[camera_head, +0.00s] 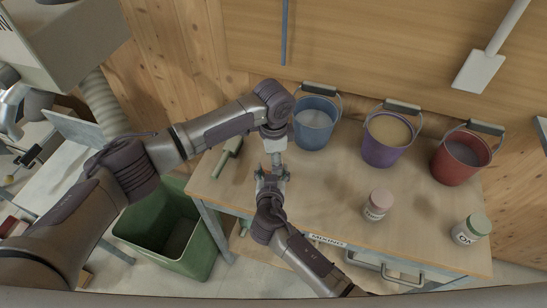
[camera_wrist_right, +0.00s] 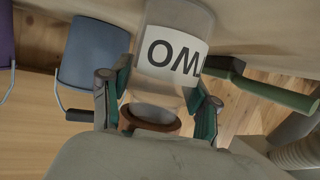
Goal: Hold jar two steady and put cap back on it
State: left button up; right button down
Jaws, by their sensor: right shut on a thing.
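Jar two (camera_wrist_right: 155,15) is a clear jar with a white label whose dark letters appear upside down in the right wrist view. My right gripper (camera_head: 272,177) comes in from the front of the table, its fingers on either side of the jar and shut on it. A brown ring (camera_wrist_right: 150,121), a cap or the jar's rim, shows at the jar's end between the fingers. I cannot tell whether it is seated. My left gripper (camera_head: 275,155) points down just above my right gripper. The overlap hides its fingertips and whatever it may hold.
Blue (camera_head: 314,132), purple (camera_head: 381,152) and red (camera_head: 455,168) buckets stand along the back. Jars with pink (camera_head: 381,197) and green (camera_head: 479,224) caps stand to the right. A green scoop (camera_head: 233,145) lies at left, above a green bin (camera_head: 190,262). The table (camera_head: 330,190) is clear mid-front.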

pick_arm(q)
jog(key=shift+f, duration=0.6)
jog(key=m, duration=0.6)
jog(key=shift+s+m, duration=0.1)
jog(key=shift+m, duration=0.2)
jog(key=m, duration=0.7)
jog(key=o, duration=0.8)
jog(key=shift+s+a, duration=0.1)
jog(key=shift+c, duration=0.2)
jog(key=shift+r, duration=0.1)
jog(key=shift+r, duration=2.15)
